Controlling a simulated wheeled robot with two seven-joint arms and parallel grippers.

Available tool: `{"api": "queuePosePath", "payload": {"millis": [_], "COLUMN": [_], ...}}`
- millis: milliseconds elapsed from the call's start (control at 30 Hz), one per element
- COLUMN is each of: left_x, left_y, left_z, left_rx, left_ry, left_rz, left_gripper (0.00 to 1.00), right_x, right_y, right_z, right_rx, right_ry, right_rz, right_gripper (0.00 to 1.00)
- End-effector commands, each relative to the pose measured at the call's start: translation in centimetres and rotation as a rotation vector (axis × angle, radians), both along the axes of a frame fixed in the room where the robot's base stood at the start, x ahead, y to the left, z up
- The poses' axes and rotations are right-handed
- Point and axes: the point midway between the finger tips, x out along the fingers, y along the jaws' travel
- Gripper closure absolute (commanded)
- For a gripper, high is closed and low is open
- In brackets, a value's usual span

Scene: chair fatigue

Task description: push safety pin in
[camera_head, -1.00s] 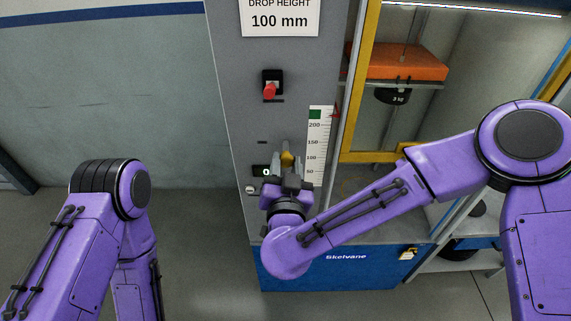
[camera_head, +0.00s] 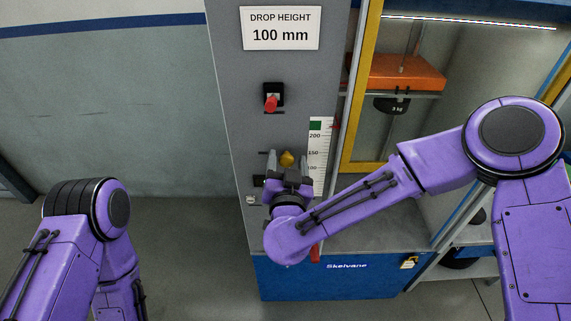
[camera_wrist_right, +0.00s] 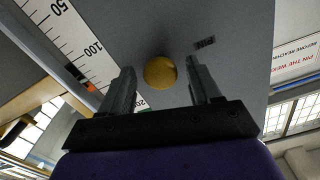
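The safety pin appears to be the yellow round knob (camera_head: 287,158) on the grey column's front panel (camera_head: 232,120). In the right wrist view, the knob (camera_wrist_right: 160,72) sits against the panel between my right gripper's two fingers. My right gripper (camera_head: 286,163) is open, with a finger on either side of the knob. In the wrist view, gaps show between the knob and both fingers (camera_wrist_right: 163,84), so they do not grip it. The pin's shaft is hidden behind the knob. My left gripper is out of view; only part of my left arm shows.
A red switch (camera_head: 271,102) is above the knob, and a height scale (camera_head: 319,150) is just right of it. A drop height sign (camera_head: 281,28) is at the top. The yellow-framed cabinet with an orange weight (camera_head: 402,72) is at the right. Open floor (camera_head: 190,260) lies left.

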Motion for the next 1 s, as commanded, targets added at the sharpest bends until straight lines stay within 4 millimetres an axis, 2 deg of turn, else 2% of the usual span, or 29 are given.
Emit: {"api": "queuePosePath", "payload": {"millis": [133,233,500,633,767,1000], "left_x": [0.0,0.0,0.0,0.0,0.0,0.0], "left_y": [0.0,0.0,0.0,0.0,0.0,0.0], "left_z": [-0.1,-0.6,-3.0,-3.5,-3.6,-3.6], "left_rx": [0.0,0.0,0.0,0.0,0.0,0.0], "left_ry": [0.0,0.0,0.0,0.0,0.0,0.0], "left_rz": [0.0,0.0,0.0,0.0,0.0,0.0], "left_gripper": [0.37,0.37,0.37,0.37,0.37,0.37], "right_x": [-0.1,-0.9,-7.1,-9.3,-10.3,-10.4], "right_y": [0.1,0.2,0.7,0.9,0.9,0.9], "right_z": [-0.1,-0.2,-0.4,-0.3,-0.2,-0.1], "right_rx": [0.0,-0.001,-0.002,-0.001,-0.001,0.0], "right_ry": [0.0,0.0,-0.001,0.0,0.002,0.002], "right_rz": [0.002,0.005,0.006,0.004,0.001,0.001], "right_gripper": [0.37,0.37,0.37,0.37,0.37,0.37]}}
